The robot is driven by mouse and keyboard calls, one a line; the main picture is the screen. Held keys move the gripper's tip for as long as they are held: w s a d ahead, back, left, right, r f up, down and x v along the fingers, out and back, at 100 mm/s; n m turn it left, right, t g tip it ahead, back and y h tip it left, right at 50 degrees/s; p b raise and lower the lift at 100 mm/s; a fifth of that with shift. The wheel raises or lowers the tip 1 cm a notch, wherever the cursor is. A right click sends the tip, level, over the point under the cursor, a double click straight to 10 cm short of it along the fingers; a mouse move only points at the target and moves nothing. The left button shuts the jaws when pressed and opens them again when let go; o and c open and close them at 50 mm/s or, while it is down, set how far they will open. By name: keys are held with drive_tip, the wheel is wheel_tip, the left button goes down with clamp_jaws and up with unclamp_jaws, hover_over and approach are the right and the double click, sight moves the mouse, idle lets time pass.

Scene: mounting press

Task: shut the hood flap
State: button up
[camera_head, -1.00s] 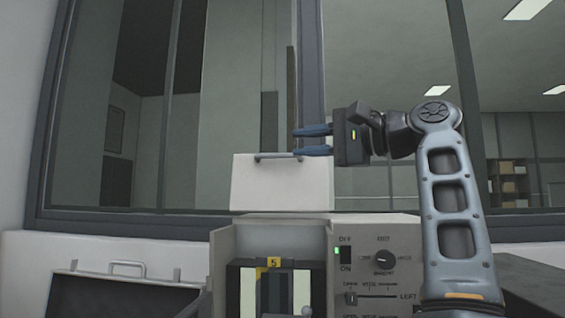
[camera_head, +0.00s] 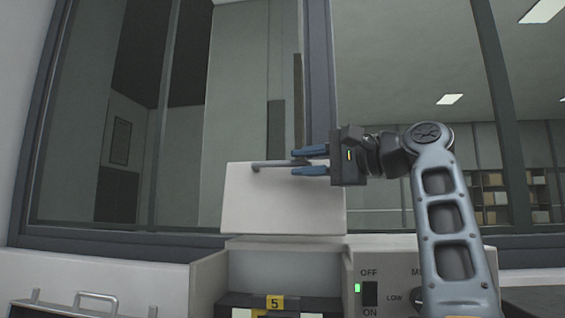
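The hood flap (camera_head: 284,205) is a pale panel standing raised on top of the press, with a bar handle (camera_head: 268,166) along its upper edge. My gripper (camera_head: 293,162) comes in from the right with its two blue fingers apart, one above the other. The right end of the handle shows between the fingertips. I cannot tell whether the fingers touch the handle or are in front of it.
The press housing (camera_head: 208,285) stands below the flap, with an open front and a yellow "5" label (camera_head: 275,302). A control panel with a switch (camera_head: 370,293) is at the right, partly behind my arm. A case with a handle (camera_head: 96,300) is at lower left. Windows stand behind.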

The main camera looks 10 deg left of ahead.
sight(290, 164)
drive_tip(key=shift+p+x, duration=0.7)
drive_tip(key=shift+x, duration=1.95)
drive_tip(key=shift+c, duration=0.4)
clamp_jaws()
